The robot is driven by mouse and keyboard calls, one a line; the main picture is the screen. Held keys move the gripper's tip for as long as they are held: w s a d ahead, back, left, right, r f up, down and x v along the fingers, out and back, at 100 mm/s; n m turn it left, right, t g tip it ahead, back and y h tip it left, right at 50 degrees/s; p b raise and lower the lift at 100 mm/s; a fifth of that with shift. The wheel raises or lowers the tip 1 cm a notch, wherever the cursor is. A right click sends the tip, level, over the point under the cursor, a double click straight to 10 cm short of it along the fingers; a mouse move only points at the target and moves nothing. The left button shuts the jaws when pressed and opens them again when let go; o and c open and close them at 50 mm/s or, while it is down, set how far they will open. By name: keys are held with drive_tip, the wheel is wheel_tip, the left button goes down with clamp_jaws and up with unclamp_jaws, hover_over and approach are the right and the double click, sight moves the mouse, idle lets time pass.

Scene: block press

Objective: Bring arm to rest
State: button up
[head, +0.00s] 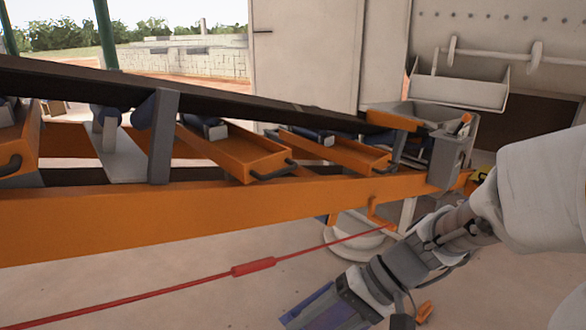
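My arm (455,222) comes in from the right edge and slopes down to the left. A large pale link covers part of the right side. My gripper (305,310) is at the bottom middle, pointing down and left over the floor, in front of the orange conveyor frame. Its fingers reach the lower edge of the picture, and I cannot make out whether they are apart or closed. I see nothing clearly held in it.
An orange conveyor frame (150,218) with a dark belt (190,95) spans the left and middle. A red cord (150,298) runs along its front. A grey bin (465,92) hangs on the back wall. A small orange piece (425,311) lies near my arm. Floor at lower left is clear.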

drive_tip(key=s+d+r+n+t+h, duration=0.1)
drive_tip(key=s+d+r+t+h, duration=0.4)
drive_tip(key=d+r+t+h, duration=0.35)
wheel_tip(320, 180, up, 19)
drive_tip(key=d+g+p, duration=0.1)
drive_tip(key=d+p, duration=0.1)
drive_tip(key=p, duration=1.7)
drive_tip(key=shift+w, duration=0.2)
drive_tip(key=shift+f+g+h, duration=0.1)
drive_tip(key=shift+g+h, duration=0.15)
drive_tip(key=shift+c, duration=1)
drive_tip(key=shift+a, duration=0.15)
